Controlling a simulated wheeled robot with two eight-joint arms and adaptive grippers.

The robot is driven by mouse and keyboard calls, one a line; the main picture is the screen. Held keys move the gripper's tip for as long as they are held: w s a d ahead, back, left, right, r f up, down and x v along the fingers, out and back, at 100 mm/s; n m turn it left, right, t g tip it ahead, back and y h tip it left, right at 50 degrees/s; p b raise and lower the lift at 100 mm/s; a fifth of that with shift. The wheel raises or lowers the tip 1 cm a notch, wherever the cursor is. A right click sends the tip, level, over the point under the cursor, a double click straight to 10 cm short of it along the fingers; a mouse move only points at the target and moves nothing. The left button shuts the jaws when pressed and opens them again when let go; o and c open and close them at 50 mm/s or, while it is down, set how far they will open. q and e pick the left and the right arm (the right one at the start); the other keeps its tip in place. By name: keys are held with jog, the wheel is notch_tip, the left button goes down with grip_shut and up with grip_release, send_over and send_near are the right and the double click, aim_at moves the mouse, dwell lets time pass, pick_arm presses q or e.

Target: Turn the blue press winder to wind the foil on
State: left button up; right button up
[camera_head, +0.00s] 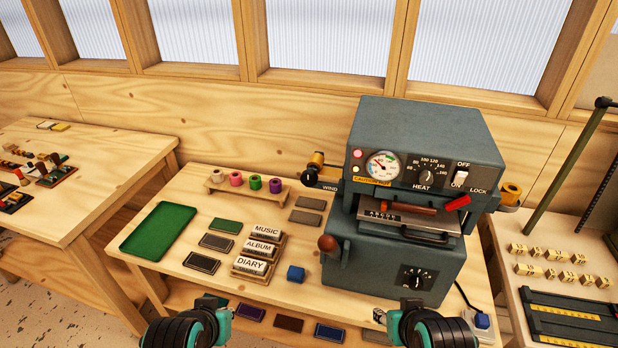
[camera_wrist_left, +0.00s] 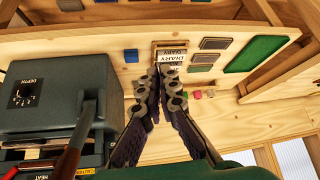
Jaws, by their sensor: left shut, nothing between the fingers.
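The blue-grey press (camera_head: 430,135) stands at the right of the bench, with a gauge, a heat dial and an on/off switch. Another gold roll (camera_head: 510,194) is on the right side. My left gripper (camera_head: 212,300) is low at the front, well away from the winder; in the left wrist view its fingers (camera_wrist_left: 172,78) are together and empty. My right gripper (camera_head: 392,312) is in front of the press; its finger opening is unclear.
A wooden rack (camera_head: 246,193) holds several coloured foil rolls. A green tray (camera_head: 160,230), word blocks (camera_head: 257,250), grey plates and a blue cube (camera_head: 295,273) lie left of the press. A brown ball-ended lever (camera_head: 328,244) sticks out at the press's front left.

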pick_arm(q)
jog(key=o, duration=0.5)
jog(key=shift+w+r, duration=0.15)
jog(key=shift+r, duration=0.2)
jog(key=shift+o, duration=1)
jog(key=w+d+r+m+g+p, duration=0.1)
jog(key=w+r+m+p, duration=0.3)
jog(key=w+r, duration=0.5)
notch_tip(320, 180, up, 3)
jog(key=shift+d+f+m+g+p, duration=0.1)
jog(key=shift+d+m+g+p, duration=0.3)
jog(key=shift+d+p, duration=0.45)
jog(key=w+d+r+m+g+p, duration=0.1)
jog(key=w+d+r+m+p, duration=0.2)
jog(key=w+r+m+p, duration=0.5)
jog(key=m+g+p, duration=0.4)
jog(key=m+p, duration=0.4)
send_over(307, 171)
jog(key=f, duration=0.2)
jog(key=shift+s+a+f, duration=0.15)
jog(key=shift+a+f, duration=0.05)
jog(key=shift+f, duration=0.15)
jog(key=shift+w+d+f, duration=0.2)
jog(key=shift+d+f, duration=0.05)
jog(key=shift+f, duration=0.3)
notch_tip(307, 171, down, 8)
jog(key=shift+r, duration=0.2)
grip_shut()
